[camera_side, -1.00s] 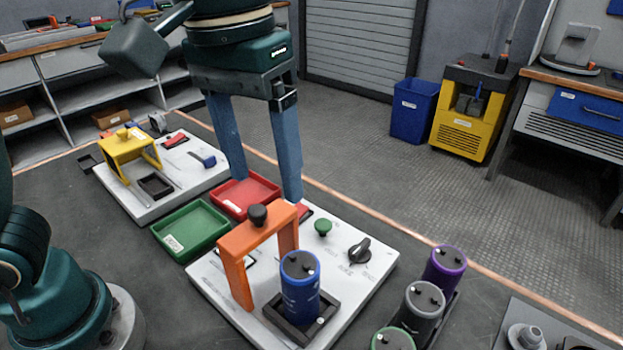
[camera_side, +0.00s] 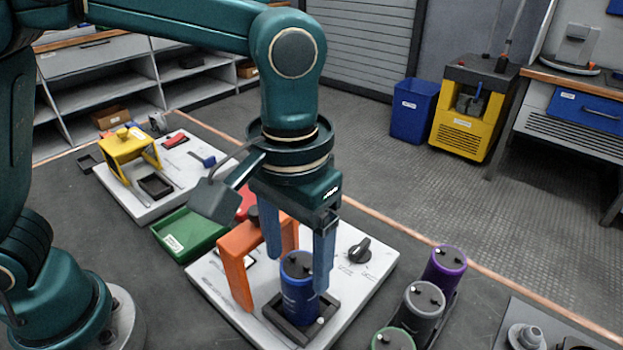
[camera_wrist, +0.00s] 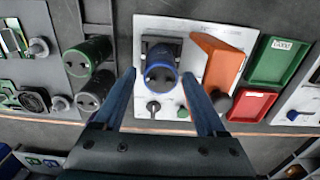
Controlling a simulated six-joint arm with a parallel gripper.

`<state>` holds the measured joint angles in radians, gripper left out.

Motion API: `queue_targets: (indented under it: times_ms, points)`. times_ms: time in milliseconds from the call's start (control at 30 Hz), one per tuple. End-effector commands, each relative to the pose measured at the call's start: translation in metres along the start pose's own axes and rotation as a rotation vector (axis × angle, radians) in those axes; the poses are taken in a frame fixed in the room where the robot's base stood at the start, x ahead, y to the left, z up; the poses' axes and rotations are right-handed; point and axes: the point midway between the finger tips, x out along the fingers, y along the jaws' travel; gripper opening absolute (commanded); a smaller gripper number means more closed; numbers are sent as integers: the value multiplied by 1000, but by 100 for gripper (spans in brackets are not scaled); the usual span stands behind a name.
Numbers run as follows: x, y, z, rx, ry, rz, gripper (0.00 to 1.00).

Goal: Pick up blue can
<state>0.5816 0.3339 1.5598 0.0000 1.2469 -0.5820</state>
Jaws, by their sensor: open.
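The blue can (camera_side: 299,290) stands upright in a dark square holder (camera_side: 329,306) on the near white panel, with two small terminals on its top. In the wrist view the blue can (camera_wrist: 160,66) shows between and beyond the fingertips. My gripper (camera_side: 297,275) is open and points down. In the side view its fingers come down around the can's upper part, one at the far left and one at the right. I cannot tell whether they touch the can. My gripper (camera_wrist: 164,72) looks empty in the wrist view.
An orange bracket (camera_side: 238,262) stands close beside the can on the left. A black knob (camera_side: 359,250) is on the panel to the right. Gray (camera_side: 421,305), purple (camera_side: 445,266) and green (camera_side: 392,339) cans stand at the right. A green tray (camera_side: 190,235) lies behind left.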

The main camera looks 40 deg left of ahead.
Motion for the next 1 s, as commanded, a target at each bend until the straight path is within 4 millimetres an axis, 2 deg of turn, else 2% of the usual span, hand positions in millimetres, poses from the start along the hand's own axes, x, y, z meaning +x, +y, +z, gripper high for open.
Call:
queue_targets:
  times_ms: [333, 633, 667, 700, 833, 867, 1000]
  points:
    - [45, -2, -7, 0, -4, -3, 74]
    - [50, -2, -7, 0, -1, 0, 74]
    - [50, -2, -7, 0, 0, 0, 70]
    - [50, -2, -7, 0, 0, 0, 55]
    - [50, -2, -7, 0, 0, 0, 5]
    - [50, -2, -7, 0, 0, 0, 0]
    - [50, -2, -7, 0, 0, 0, 0]
